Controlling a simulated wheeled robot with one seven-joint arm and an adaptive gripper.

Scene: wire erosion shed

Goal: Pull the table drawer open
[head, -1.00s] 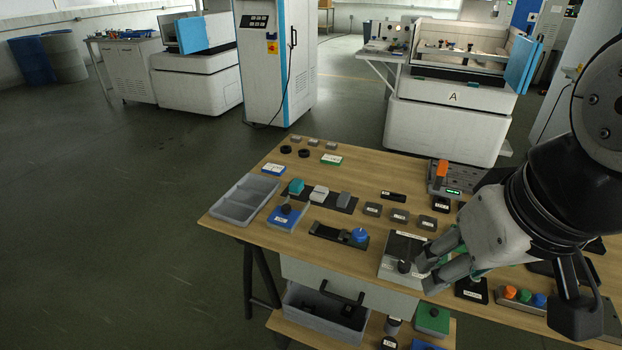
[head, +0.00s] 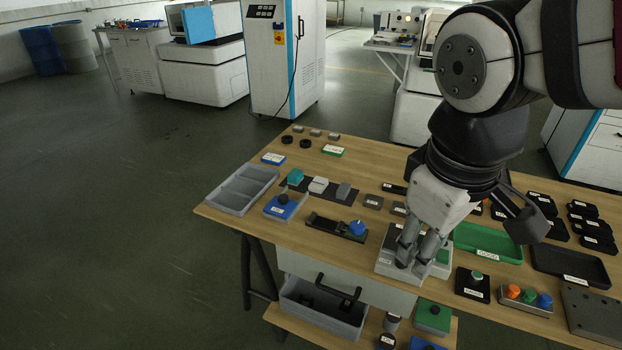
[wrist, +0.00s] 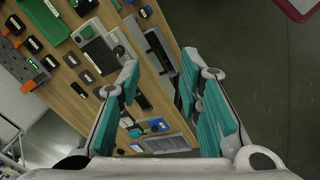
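The drawer (head: 388,297) has a pale grey front under the near edge of the wooden table (head: 215,211). It looks shut, its front below the tabletop edge. Its dark bar handle (head: 338,290) shows on the front's middle, left of my gripper. My gripper (head: 411,262) points down, in line with a grey box on the table near the front edge in the head view, apart from the handle. In the wrist view my gripper (wrist: 172,75) has its teal-padded fingers wide apart with nothing between them.
A grey bin (head: 305,311) sits on a lower shelf beneath the drawer. A green block (head: 432,318) stands on that shelf at right. Blocks, trays and a blue-knobbed fixture (head: 357,229) crowd the tabletop. The floor left of the table is clear.

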